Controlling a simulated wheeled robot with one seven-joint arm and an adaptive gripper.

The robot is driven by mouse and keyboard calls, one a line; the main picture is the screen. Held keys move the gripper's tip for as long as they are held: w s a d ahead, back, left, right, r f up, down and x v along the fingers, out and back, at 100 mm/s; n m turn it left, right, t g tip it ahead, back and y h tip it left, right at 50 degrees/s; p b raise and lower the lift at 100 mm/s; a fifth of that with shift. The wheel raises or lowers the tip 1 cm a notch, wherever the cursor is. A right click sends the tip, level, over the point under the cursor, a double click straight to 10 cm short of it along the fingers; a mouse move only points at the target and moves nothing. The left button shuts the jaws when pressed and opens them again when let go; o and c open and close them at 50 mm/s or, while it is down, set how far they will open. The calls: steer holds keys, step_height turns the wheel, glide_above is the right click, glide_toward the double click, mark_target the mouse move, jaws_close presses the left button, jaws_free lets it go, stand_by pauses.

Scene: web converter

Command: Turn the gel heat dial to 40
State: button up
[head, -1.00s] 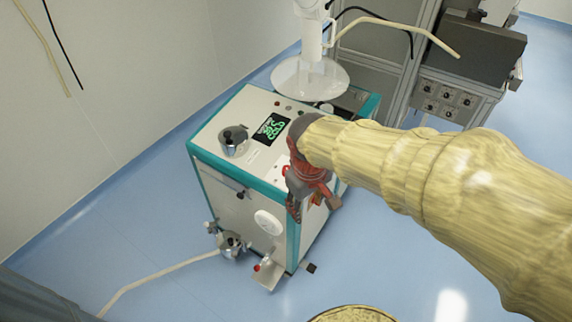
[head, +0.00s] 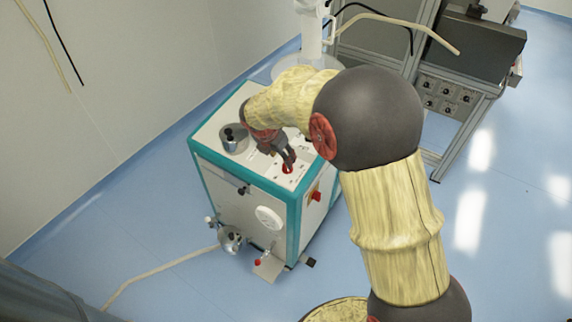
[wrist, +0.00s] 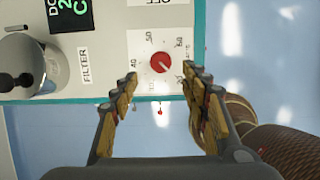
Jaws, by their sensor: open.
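The red gel heat dial (wrist: 160,62) sits on a white scale plate on the machine's top panel. Numbers ring it, with 40 on its left and 50 above it; I cannot clearly read where its pointer stands. In the head view the dial (head: 287,170) shows near the front edge of the top. My gripper (wrist: 160,80) is open and empty, with one finger on each side of the dial in the wrist view; contact is not visible. In the head view my gripper (head: 288,160) hangs just over the panel beside the dial.
A metal filter pot (wrist: 35,65) stands left of the dial, near a dark display (wrist: 70,14) with green digits. A grey cabinet stands behind. The floor around is mostly clear.

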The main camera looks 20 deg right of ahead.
steer(key=b+x, duration=0.2)
steer(key=x, duration=0.5)
steer(key=shift+d+f, duration=0.15)
steer(key=shift+f, duration=0.15)
steer(key=shift+c, duration=0.2)
steer(key=c, duration=1.1)
